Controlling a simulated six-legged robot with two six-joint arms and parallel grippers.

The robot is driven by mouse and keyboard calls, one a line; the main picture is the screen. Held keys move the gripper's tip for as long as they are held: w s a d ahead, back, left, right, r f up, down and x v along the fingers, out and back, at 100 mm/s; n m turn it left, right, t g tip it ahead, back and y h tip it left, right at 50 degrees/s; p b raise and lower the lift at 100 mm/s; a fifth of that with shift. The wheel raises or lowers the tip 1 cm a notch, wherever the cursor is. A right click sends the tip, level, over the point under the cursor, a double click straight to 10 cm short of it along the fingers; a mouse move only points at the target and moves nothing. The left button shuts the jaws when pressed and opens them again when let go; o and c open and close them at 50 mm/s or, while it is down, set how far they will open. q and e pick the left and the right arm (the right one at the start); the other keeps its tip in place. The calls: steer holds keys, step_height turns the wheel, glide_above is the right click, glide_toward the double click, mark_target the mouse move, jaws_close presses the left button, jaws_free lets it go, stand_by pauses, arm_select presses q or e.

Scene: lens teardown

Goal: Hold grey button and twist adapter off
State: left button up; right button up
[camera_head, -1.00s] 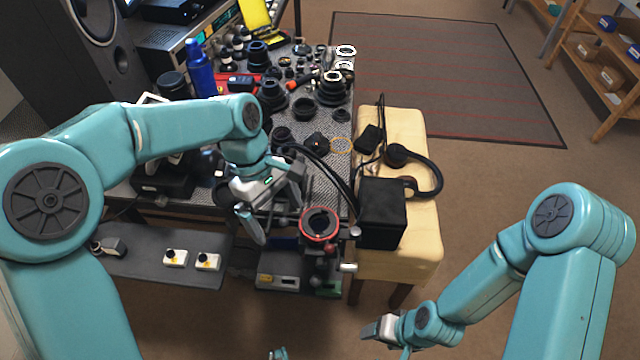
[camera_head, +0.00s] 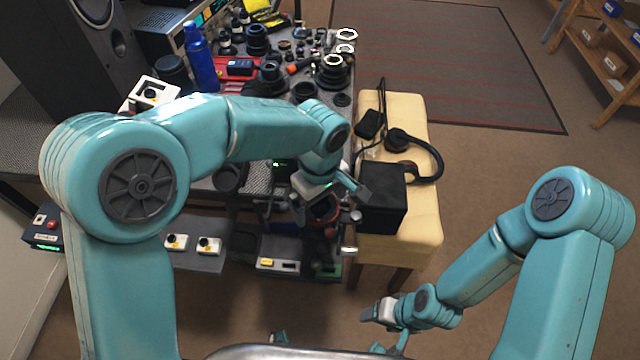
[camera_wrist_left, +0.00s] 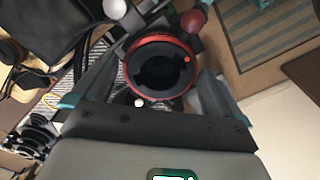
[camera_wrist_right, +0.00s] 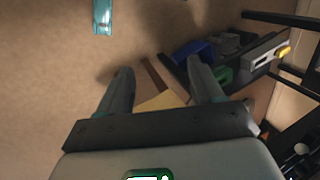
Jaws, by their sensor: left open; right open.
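A round part with a red rim and dark centre (camera_wrist_left: 160,68) is held in a clamp-like stand at the bench's front edge. In the head view only a bit of its red ring (camera_head: 322,212) shows under my left gripper. My left gripper (camera_head: 328,203) is open above it. In the left wrist view the ring lies between the two spread fingers (camera_wrist_left: 156,85), with no clear sign of contact. I cannot make out a grey button or the adapter's seam. My right gripper (camera_head: 380,322) is open and empty, low at the front, away from the bench.
A black box (camera_head: 382,198) and headphones (camera_head: 415,155) sit on a pale wooden stool (camera_head: 415,235) right of the stand. Many lens parts and a blue bottle (camera_head: 200,62) crowd the bench. Floor between the stool and my right arm is free.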

arm_select(q)
steer(key=shift+f, duration=0.95)
steer(key=c, duration=0.8)
steer(key=shift+c, duration=0.2)
arm_select(e)
jaws_close()
arm_select(q)
steer(key=shift+r, duration=0.1)
